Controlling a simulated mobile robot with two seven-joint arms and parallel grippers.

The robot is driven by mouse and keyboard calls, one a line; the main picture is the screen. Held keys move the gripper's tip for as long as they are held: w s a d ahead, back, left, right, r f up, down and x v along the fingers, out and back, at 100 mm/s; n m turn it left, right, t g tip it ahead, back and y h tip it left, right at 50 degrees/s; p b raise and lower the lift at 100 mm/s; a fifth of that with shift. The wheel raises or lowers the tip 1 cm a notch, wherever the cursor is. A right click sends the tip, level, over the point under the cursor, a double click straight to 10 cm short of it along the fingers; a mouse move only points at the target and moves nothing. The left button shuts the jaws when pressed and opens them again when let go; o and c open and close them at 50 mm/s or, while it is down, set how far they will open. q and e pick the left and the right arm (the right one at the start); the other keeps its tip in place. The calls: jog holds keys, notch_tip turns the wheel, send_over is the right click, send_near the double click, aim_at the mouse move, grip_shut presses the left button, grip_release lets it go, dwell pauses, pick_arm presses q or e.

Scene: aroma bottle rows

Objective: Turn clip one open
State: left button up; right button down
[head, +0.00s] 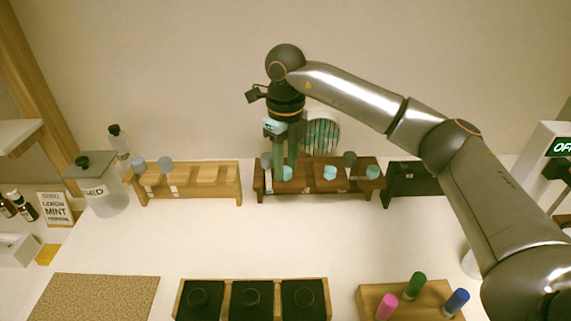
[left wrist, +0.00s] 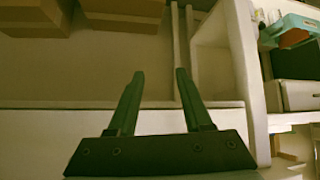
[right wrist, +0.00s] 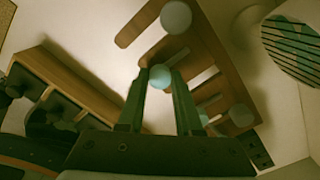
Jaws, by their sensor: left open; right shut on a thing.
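My right gripper (head: 283,176) points down at the left part of a dark brown wooden rack (head: 320,192) on the back of the counter. In the right wrist view its fingers (right wrist: 160,88) are closed on a round pale blue knob (right wrist: 160,76). More pale blue knobs stand on the rack, at its middle (head: 330,172) and its right end (head: 373,172). No label shows which of these is clip one, and the held clip's turn angle is hard to tell. My left gripper (left wrist: 158,88) is open and empty, outside the head view.
A light wooden rack (head: 215,185) stands left of the dark one, and a black holder (head: 410,188) stands right. A striped round object (head: 321,132) is behind the dark rack. In front lie a three-part black tray (head: 250,283) and a wooden block with coloured caps (head: 400,308).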

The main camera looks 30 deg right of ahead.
aim_at(286, 169)
jog(key=c, duration=0.6)
grip_release()
jog(key=shift+r, duration=0.1)
notch_tip(286, 169, up, 12)
jog(key=shift+r, duration=0.2)
jog(key=shift+f, duration=0.1)
